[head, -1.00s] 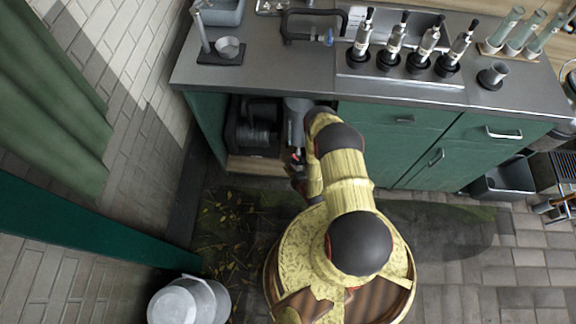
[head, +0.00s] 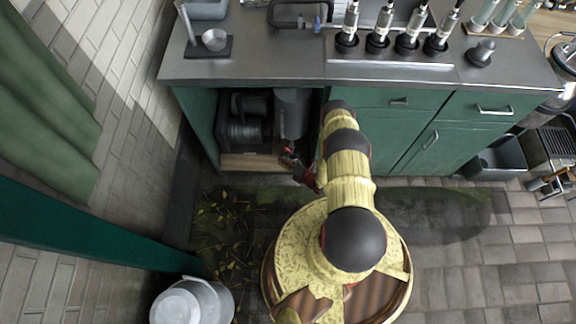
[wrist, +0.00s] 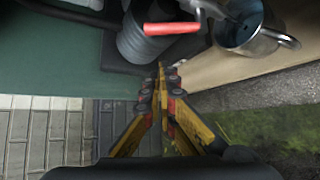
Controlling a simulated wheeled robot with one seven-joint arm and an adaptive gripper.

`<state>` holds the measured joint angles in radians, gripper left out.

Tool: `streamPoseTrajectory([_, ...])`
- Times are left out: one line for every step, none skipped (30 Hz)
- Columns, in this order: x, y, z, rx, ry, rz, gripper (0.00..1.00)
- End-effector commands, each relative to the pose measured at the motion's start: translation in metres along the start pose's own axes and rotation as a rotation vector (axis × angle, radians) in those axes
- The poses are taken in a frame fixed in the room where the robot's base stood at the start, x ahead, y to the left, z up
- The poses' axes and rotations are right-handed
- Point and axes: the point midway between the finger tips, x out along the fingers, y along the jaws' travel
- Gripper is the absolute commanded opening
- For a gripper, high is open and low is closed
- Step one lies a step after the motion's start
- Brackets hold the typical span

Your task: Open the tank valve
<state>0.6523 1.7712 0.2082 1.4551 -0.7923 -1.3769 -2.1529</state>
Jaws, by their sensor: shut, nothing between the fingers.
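A grey upright cylinder (head: 292,112), which looks like the tank, stands in the open bay under the counter, its lower part partly hidden by my arm. In the wrist view a red lever (wrist: 172,28) on a pale metal fitting lies just beyond my fingertips and looks like the valve handle. My gripper (wrist: 161,70) is shut and empty, with its tips pointing at the lever and apparently short of it. In the head view my gripper (head: 298,166) is small and dark, low in front of the bay. How far the valve is turned cannot be told.
A black unit with a ribbed coil (head: 246,125) sits left of the cylinder on a wooden base (head: 250,163). A metal vessel with a loop handle (wrist: 240,28) is close right of the lever.

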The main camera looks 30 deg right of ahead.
Motion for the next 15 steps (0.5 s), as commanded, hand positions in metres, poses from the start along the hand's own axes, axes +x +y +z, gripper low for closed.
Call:
streamPoseTrajectory([0.010,-0.001,-0.002,-0.003,0.003,0.002,0.00])
streamPoseTrajectory([0.014,-0.001,-0.002,-0.002,0.002,0.002,0.00])
streamPoseTrajectory([0.020,-0.002,-0.002,-0.001,0.002,0.001,0.00])
streamPoseTrajectory([0.024,-0.002,-0.002,-0.001,0.002,0.002,0.00])
streamPoseTrajectory([0.028,-0.002,-0.002,-0.002,0.002,0.002,0.00])
streamPoseTrajectory([0.033,-0.002,-0.002,-0.001,0.002,0.001,0.00])
streamPoseTrajectory([0.037,-0.001,-0.002,-0.001,0.002,0.001,0.00])
streamPoseTrajectory([0.040,-0.001,-0.001,-0.001,0.001,0.002,0.00])
streamPoseTrajectory([0.033,-0.002,0.007,0.002,-0.004,-0.001,0.00])
streamPoseTrajectory([0.030,-0.001,0.010,0.002,-0.004,-0.001,0.00])
streamPoseTrajectory([0.028,-0.001,0.012,0.002,-0.004,-0.001,0.00])
streamPoseTrajectory([0.025,-0.001,0.016,0.002,-0.004,0.000,0.00])
streamPoseTrajectory([0.023,-0.001,0.018,0.002,-0.004,0.000,0.00])
streamPoseTrajectory([0.021,-0.001,0.021,0.002,-0.004,0.000,0.00])
streamPoseTrajectory([0.019,-0.001,0.023,0.002,-0.003,0.000,0.00])
